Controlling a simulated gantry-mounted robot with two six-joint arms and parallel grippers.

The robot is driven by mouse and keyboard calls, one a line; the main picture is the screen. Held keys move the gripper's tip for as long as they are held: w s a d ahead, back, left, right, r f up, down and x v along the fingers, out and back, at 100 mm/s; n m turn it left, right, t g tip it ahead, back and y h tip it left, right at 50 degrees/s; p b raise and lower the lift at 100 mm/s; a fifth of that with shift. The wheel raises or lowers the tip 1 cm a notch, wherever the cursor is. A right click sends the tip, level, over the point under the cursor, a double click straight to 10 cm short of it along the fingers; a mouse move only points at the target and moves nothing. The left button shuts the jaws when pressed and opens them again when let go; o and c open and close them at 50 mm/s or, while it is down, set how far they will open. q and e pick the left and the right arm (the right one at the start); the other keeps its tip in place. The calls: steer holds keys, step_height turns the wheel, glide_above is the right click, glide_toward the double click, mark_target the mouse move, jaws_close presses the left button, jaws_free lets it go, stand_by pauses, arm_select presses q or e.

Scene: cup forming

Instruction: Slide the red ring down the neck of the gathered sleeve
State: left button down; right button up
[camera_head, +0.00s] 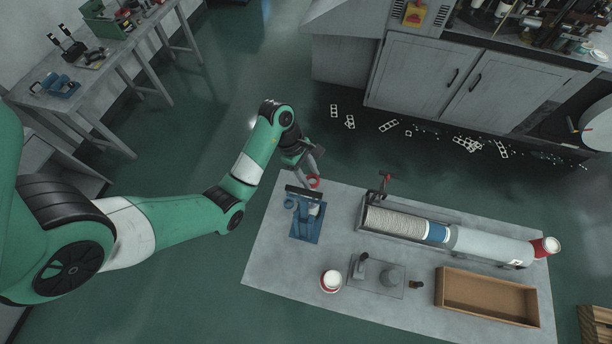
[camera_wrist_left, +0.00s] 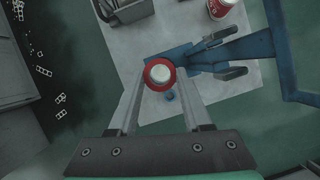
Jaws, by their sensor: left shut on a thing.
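My left gripper (camera_head: 312,173) hangs just past the back left edge of the table, its fingers pointing down, shut on the red ring (camera_head: 314,183). In the left wrist view the red ring (camera_wrist_left: 160,60) sits between the fingertips (camera_wrist_left: 161,74), with a round whitish thing showing in its middle. I cannot tell whether that thing is inside the ring or below it. A long pale sleeve (camera_head: 488,245) lies in a rack on the table, with a stack of cups and a blue band to its left. I cannot make out a gathered neck. My right gripper is out of view.
A blue stand (camera_head: 305,228) is close to my left gripper, on the table's left. A red and white cup (camera_head: 331,280), a grey plate with small fixtures (camera_head: 375,286) and a brown open tray (camera_head: 487,296) are in front of the rack. Bare tabletop (camera_head: 275,262) lies left.

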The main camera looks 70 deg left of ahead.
arm_select(q)
steer(key=shift+f+b, duration=1.9)
steer(key=shift+f, duration=1.05)
steer(key=shift+p, duration=0.3)
steer(key=shift+p, duration=0.55)
